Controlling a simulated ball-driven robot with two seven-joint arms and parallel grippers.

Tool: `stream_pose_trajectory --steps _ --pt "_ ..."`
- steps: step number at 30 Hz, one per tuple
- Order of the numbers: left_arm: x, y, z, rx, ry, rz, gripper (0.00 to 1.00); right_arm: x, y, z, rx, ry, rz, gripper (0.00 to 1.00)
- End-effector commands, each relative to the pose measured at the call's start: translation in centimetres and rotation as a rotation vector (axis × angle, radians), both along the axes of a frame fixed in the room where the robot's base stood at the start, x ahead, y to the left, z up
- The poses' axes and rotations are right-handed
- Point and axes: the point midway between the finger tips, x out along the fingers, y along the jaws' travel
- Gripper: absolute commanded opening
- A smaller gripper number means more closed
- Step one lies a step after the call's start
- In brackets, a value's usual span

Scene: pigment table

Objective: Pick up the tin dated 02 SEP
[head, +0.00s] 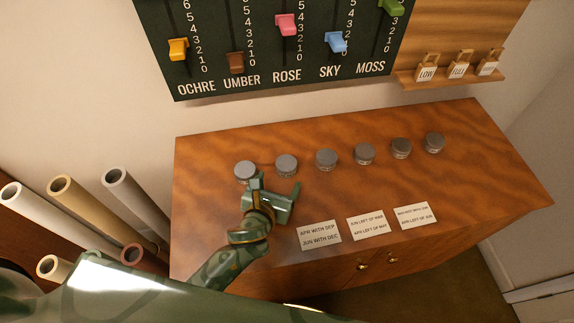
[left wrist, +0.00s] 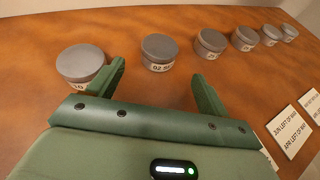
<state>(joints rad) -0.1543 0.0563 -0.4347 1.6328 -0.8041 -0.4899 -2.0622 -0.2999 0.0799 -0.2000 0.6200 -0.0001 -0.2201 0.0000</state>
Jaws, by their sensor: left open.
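The tin whose label reads 02 S…, the rest unclear, shows in the left wrist view (left wrist: 158,50). It is a round grey tin with a white label, standing upright. It appears to be the second tin from the left in the head view (head: 286,164). My left gripper (head: 276,187) is open and empty, just in front of the two leftmost tins. In the left wrist view its fingers (left wrist: 159,74) point toward the 02 S… tin, which stands beyond and between the tips. My right gripper is in neither view.
The leftmost tin (head: 245,171) stands close by the left finger. Several similar tins (head: 364,154) continue the row rightward. Cards (head: 319,235) lie along the front of the wooden cabinet top (head: 210,215). Rolled tubes (head: 85,205) stand left; a slider board (head: 270,45) hangs behind.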

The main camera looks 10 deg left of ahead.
Motion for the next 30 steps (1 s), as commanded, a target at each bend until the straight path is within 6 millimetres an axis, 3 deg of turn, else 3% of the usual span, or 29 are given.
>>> stream_pose_trajectory --steps 8,15,24,25,30 --pt "2.7 -0.2 -1.2 -0.001 0.0 0.002 0.79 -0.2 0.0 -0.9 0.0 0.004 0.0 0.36" --pt "6.3 -0.4 -2.7 -0.003 0.001 0.002 0.79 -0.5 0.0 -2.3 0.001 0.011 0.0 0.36" --pt "7.0 -0.5 -2.7 -0.002 0.001 0.002 0.79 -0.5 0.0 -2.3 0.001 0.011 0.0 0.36" --pt "7.0 -0.5 -2.7 -0.002 0.001 0.002 0.76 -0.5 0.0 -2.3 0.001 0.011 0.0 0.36" --pt "7.0 -0.5 -2.7 -0.002 0.001 0.002 0.29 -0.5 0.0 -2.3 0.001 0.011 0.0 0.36"
